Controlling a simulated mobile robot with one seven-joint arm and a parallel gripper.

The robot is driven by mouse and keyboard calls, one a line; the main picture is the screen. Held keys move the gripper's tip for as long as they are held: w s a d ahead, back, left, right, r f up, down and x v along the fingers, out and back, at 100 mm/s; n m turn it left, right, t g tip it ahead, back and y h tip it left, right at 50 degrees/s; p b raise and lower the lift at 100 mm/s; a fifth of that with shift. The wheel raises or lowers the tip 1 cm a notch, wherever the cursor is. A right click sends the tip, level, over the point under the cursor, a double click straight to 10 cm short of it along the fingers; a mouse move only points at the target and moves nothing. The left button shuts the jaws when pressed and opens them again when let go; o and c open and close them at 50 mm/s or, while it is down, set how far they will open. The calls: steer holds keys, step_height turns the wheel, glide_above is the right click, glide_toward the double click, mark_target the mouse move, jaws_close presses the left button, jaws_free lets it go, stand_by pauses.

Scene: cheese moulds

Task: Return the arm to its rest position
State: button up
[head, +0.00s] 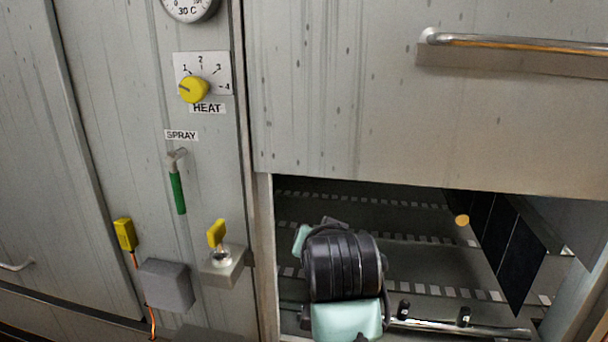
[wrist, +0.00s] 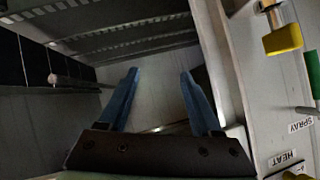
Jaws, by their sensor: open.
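My gripper shows in the wrist view (wrist: 158,72) with its two blue fingers spread apart and nothing between them. It points into the dark opening of the metal cabinet, whose slotted inner wall (wrist: 115,35) lies beyond the fingertips. In the head view my arm, with black and pale green links, reaches up at the lower middle in front of the opening (head: 400,215). My fingers are hidden there behind the arm.
A metal cabinet front (head: 400,100) with a handle (head: 520,43) hangs above the opening. Left are a yellow heat knob (head: 193,90), a green spray lever (head: 178,192), a yellow-handled fitting (head: 217,234) and a grey box (head: 167,286). Dark panels (head: 497,245) stand inside right, beside a round-ended rod (head: 461,220).

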step_height(320, 180, up, 13)
steer(key=s+a+n+t, duration=0.2)
steer(key=s+a+t, duration=0.1)
steer(key=t, duration=0.3)
steer(key=s+r+n+t, duration=0.1)
steer(key=s+r+t, duration=0.8)
steer(key=s+r, duration=1)
step_height(320, 180, up, 2)
steer(key=shift+d+r+n+t+h, duration=0.2)
steer(key=shift+d+n+t+h, duration=0.1)
steer(key=shift+n+t, duration=0.1)
steer(key=shift+a, duration=0.1)
steer(key=shift+c, duration=0.2)
